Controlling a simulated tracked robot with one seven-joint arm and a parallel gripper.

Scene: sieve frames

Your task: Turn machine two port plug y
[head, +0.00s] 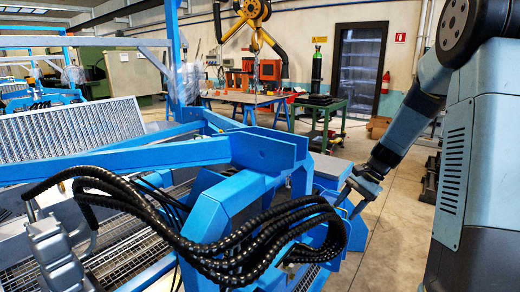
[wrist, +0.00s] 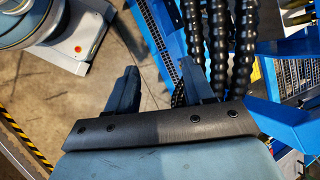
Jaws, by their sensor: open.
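The blue machine frame (head: 265,155) fills the middle of the head view, with a thick bundle of black ribbed hoses (head: 240,250) looping across its front. My gripper (head: 348,203) is at the right side of this frame, close to the hoses. In the wrist view my gripper (wrist: 160,85) has its two dark fingers spread apart, with nothing between them but floor. The black hoses (wrist: 218,50) pass close to its right finger, and the blue frame (wrist: 168,25) shows beyond it. I cannot make out a port plug or a label naming machine two.
A green cart (head: 322,110) with a dark gas cylinder (head: 316,72) and a workbench (head: 245,98) stand at the back. Similar blue frames stand at the left. Grey concrete floor (head: 395,250) is open between the machine and my body.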

